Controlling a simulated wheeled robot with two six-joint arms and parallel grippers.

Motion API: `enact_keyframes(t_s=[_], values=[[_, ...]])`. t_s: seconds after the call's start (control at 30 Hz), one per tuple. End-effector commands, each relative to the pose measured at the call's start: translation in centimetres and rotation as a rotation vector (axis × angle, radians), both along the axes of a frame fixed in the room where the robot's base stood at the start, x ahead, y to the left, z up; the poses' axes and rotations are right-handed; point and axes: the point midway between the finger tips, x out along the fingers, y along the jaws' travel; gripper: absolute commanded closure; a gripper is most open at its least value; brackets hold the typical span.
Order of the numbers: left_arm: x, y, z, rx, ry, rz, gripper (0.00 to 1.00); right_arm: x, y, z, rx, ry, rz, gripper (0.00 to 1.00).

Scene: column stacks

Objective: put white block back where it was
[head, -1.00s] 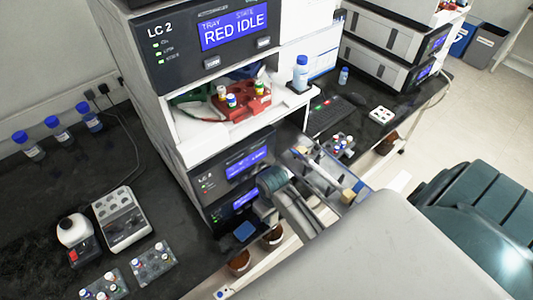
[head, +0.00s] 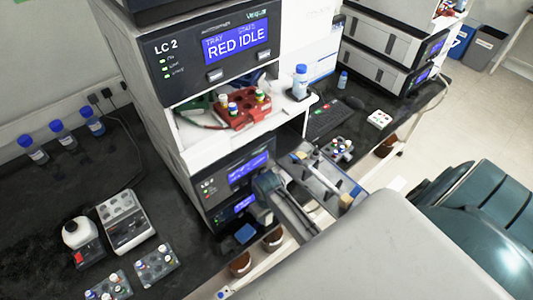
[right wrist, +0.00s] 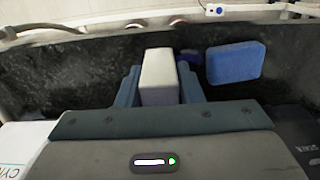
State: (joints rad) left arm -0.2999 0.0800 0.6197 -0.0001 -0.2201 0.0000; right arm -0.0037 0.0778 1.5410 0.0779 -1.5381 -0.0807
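The white block (right wrist: 159,76) stands upright between the two blue-grey fingers of my right gripper (right wrist: 159,90) in the right wrist view. The fingers press against it from both sides. In the head view my right gripper (head: 266,210) is low in front of the lower LC unit, above the dark bench. The block is hard to make out there. A blue pad (right wrist: 236,62) lies on the bench to the right of the block; it also shows in the head view (head: 245,234). My left gripper is not in view.
The LC 2 unit (head: 213,55) reads "RED IDLE". A red rack (head: 243,108) with vials sits on its shelf. A clear tray-like part (head: 352,193) lies right of my gripper. Vial racks (head: 157,264) stand at lower left. The bench's left side has bare room.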

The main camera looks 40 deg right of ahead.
Motion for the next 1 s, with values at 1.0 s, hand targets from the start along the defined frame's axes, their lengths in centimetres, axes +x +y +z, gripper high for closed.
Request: enact_keyframes(t_s=[1.0], values=[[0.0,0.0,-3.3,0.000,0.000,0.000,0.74,0.1,0.0,10.4,-0.001,-0.005,0.001,0.49]])
